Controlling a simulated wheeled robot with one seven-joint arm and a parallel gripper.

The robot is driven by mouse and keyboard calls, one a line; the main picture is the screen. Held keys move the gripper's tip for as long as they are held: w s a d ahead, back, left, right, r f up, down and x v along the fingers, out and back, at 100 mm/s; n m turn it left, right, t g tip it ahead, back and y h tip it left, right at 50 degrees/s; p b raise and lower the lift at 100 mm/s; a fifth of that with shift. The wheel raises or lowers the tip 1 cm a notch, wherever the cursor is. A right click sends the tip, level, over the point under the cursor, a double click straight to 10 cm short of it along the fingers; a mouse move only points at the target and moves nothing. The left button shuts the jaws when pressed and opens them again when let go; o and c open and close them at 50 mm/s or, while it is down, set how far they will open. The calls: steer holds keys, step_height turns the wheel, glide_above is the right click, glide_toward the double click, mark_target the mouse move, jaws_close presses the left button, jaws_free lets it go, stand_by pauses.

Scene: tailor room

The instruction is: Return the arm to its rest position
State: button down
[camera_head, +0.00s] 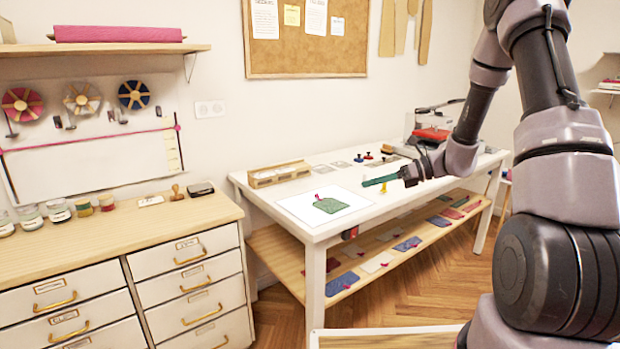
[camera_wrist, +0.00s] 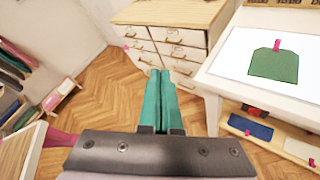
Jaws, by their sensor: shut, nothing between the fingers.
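My gripper (camera_head: 380,181) has long teal fingers and is held out to the left over the front part of the white table (camera_head: 405,197). In the wrist view my gripper (camera_wrist: 159,75) has its two fingers side by side, closed together, with nothing between them. A green fabric piece (camera_head: 331,204) with a pink clip lies on a white sheet on the table, left of my fingers and apart from them. The green piece (camera_wrist: 275,64) also shows at the upper right of the wrist view. My arm reaches in from the right of the head view.
A wooden drawer cabinet (camera_head: 125,262) stands at the left, with jars and a stamp on top. A wooden organizer (camera_head: 279,174) sits at the table's back left. A lower shelf (camera_head: 285,252) holds several fabric pieces. Wooden floor (camera_wrist: 112,98) is clear between cabinet and table.

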steer(key=s+d+r+n+t+h, duration=0.1)
steer(key=s+d+r+n+h, duration=0.1)
steer(key=s+r+n+h, duration=0.2)
steer(key=s+d+r+n+t+h, duration=0.2)
steer(key=s+d+r+n+h, duration=0.1)
steer(key=s+r+n, duration=0.7)
steer(key=s+d+r+n+t+h, duration=0.2)
steer(key=s+r+n+h, duration=0.2)
steer(key=s+r+n, duration=0.3)
steer(key=s+r, duration=0.1)
steer(key=s, duration=0.2)
steer(key=shift+s+d+r+h, duration=0.2)
steer(key=shift+s+d+h, duration=0.05)
steer(key=shift+s+h, duration=0.15)
